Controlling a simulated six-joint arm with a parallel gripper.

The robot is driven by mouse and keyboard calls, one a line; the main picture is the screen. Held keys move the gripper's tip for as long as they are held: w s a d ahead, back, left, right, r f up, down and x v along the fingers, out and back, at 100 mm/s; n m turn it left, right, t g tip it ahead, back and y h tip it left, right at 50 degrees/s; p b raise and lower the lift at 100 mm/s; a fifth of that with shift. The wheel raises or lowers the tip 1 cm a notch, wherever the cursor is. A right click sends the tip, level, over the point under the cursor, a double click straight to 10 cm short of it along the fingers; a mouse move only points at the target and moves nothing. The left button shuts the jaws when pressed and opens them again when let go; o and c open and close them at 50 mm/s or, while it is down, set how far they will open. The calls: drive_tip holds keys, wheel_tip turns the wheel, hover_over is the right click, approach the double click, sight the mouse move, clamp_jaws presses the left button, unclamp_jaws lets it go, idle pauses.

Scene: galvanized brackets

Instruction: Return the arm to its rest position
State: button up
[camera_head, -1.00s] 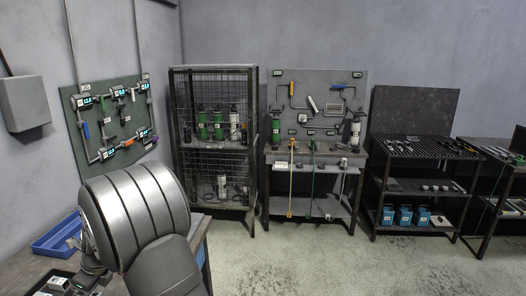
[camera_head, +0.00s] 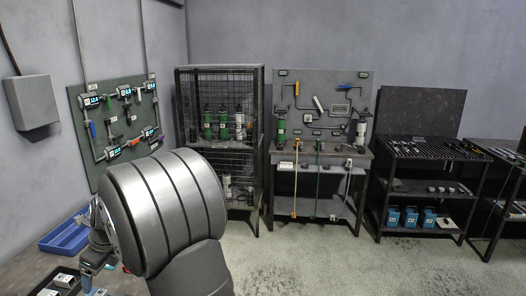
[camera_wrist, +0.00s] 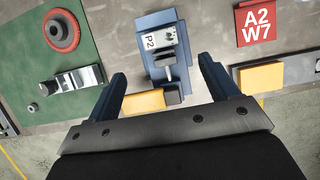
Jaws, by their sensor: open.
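In the wrist view my gripper (camera_wrist: 162,70) is open, with its two blue fingers spread wide and nothing held. Beyond and between the fingers is a blue fixture (camera_wrist: 144,22) marked P2, with a metal part and dark knob on it. It appears apart from the fingers. In the head view my rounded grey arm link fills the lower left and hides part of the bench; the gripper is not clearly visible there.
In the head view a blue tray (camera_head: 66,237) lies on the bench beside my arm. Open floor (camera_head: 300,262) lies right.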

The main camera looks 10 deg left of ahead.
sight(97, 294)
drive_tip(key=x, duration=1)
drive_tip(key=shift+a+f, duration=0.1)
drive_tip(key=shift+f, duration=0.05)
drive_tip(key=shift+a+f, duration=0.25)
wheel_tip(97, 294, up, 7)
drive_tip(key=shift+r, duration=0.1)
drive_tip(key=shift+s+d+f+n, duration=0.15)
drive_tip(key=shift+f+n, duration=0.15)
drive_tip(key=shift+n, duration=0.1)
drive_tip(key=shift+s+d+f+n+g+h, duration=0.1)
drive_tip(key=shift+s+d+n+g+h, duration=0.55)
drive_tip(key=shift+n, duration=1.6)
drive_tip(key=shift+s+d+f+n+g+h, duration=0.1)
drive_tip(key=shift+s+d+n+g+h, duration=0.45)
drive_tip(key=shift+n, duration=1.65)
drive_tip(key=shift+s+d+n+g+h, duration=0.25)
drive_tip(key=shift+s+n+g, duration=0.75)
drive_tip(key=shift+n, duration=1.25)
drive_tip(key=shift+a, duration=0.1)
